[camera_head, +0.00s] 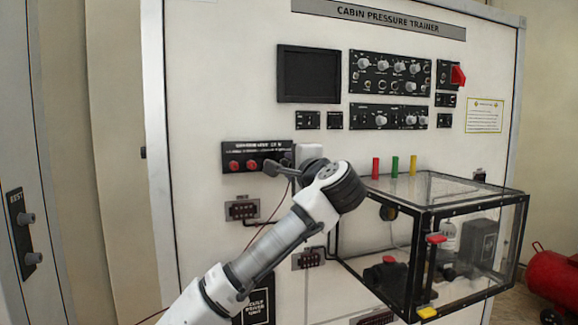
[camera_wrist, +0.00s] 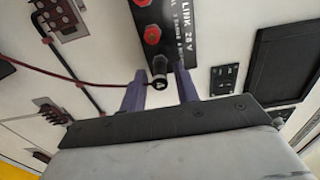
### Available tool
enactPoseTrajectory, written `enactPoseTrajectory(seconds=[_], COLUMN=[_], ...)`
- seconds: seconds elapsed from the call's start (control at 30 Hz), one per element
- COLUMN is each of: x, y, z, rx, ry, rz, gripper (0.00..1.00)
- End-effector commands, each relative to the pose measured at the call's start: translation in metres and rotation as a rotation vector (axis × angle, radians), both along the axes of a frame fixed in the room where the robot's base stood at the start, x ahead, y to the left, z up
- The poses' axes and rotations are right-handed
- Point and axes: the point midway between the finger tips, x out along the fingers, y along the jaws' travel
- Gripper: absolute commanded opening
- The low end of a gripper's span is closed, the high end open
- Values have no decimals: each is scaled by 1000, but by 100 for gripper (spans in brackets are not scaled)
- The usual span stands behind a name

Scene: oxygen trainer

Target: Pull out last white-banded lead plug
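The lead plug (camera_wrist: 159,72) is a short barrel with a dark end and a pale mark on it. It sits at the lower end of the black link panel (camera_wrist: 168,30), and a dark red lead (camera_wrist: 100,83) runs from it to the left. A white band cannot be made out clearly. My gripper (camera_wrist: 160,85) is open, with one finger on each side of the plug and small gaps showing. In the head view my gripper (camera_head: 284,171) is at the right end of the link panel (camera_head: 243,152); the plug is hidden there.
Two red sockets (camera_head: 234,165) show on the panel. A grey connector block (camera_head: 242,210) is below it. A clear black-framed box (camera_head: 428,205) stands right of my arm, with red, green and yellow posts on top. A dark screen (camera_head: 309,74) is above.

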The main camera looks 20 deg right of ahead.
Motion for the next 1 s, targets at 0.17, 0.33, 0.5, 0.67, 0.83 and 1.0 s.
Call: enactPoseTrajectory(seconds=[0.17,0.33,0.5,0.67,0.83,1.0], x=[0,0,-2,-9,-16,-22], y=[0,0,0,-1,-1,-1], z=[0,0,0,0,0,-1], rx=[0,0,0,0,0,0], ry=[0,0,-1,-1,-1,0], rz=[0,0,-1,-1,-1,-1], gripper=[7,0,0,0,0,0])
